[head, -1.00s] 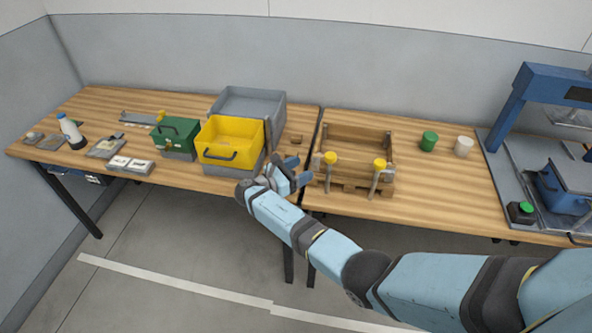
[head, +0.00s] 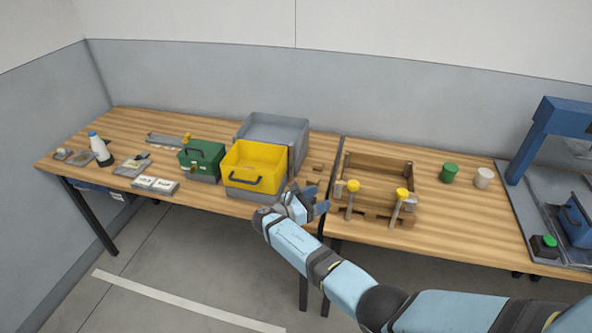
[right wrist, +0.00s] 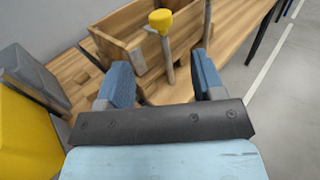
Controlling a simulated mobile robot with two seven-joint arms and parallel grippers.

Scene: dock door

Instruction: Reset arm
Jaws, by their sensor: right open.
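My right arm reaches in from the lower right in the head view. Its gripper (head: 312,203) is at the front edge of the tables, between the yellow bin (head: 254,170) and the wooden crate (head: 377,166). In the right wrist view the gripper (right wrist: 163,88) has its two blue fingers apart with nothing held between them. The crate (right wrist: 127,47) and a yellow-topped clamp (right wrist: 163,42) show beyond the fingers. My left gripper is not in view.
Two wooden tables stand along the wall. The left one (head: 128,122) carries a green toolbox (head: 201,161), a grey bin (head: 273,137), a white bottle (head: 99,149) and small trays. A green cup (head: 449,173), a white cup (head: 483,178) and a blue press (head: 540,140) are at right.

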